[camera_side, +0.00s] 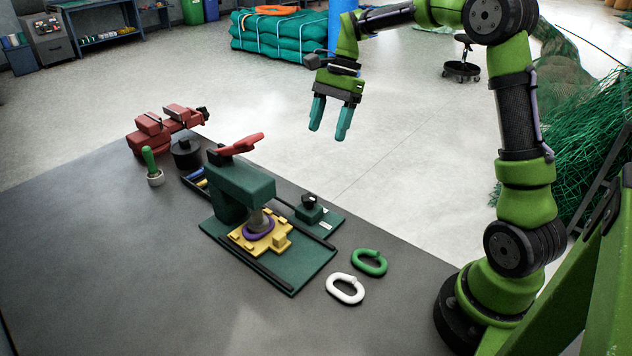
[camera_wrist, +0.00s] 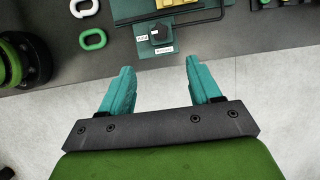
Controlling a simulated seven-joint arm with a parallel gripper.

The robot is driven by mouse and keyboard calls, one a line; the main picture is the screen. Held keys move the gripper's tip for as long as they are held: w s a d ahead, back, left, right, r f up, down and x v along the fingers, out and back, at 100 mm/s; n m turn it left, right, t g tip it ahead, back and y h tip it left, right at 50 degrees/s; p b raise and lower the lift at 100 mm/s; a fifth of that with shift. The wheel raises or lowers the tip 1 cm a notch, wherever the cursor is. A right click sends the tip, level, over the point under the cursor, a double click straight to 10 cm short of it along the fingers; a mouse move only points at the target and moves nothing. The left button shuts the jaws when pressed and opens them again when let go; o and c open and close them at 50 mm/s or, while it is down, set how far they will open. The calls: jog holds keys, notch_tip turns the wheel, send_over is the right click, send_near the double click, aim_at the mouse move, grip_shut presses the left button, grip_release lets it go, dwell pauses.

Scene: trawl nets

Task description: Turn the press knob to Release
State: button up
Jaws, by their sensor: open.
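The press knob (camera_side: 308,199) is a small black knob on a green box at the right side of the green press (camera_side: 240,185). In the wrist view the knob (camera_wrist: 159,34) sits ahead of my fingertips, with two small white labels beside it. The label text is too small to read surely, so I cannot tell which one the knob points to. My gripper (camera_side: 328,134) is open and empty, high above and behind the knob in the side view. Its teal fingers (camera_wrist: 160,68) are spread apart, pointing down, touching nothing.
A yellow fixture with a purple ring (camera_side: 258,229) sits under the press. A green link (camera_side: 369,262) and a white link (camera_side: 345,288) lie near the press base. A red vise (camera_side: 165,128), a black cylinder (camera_side: 187,153) and a green-handled tool (camera_side: 151,166) stand farther left. The front left of the table is clear.

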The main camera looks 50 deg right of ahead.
aim_at(310, 196)
jog(key=x, duration=1.5)
jog(key=shift+a+f, duration=0.25)
jog(key=shift+f, duration=0.05)
jog(key=c, duration=1)
jog(key=shift+c, duration=0.2)
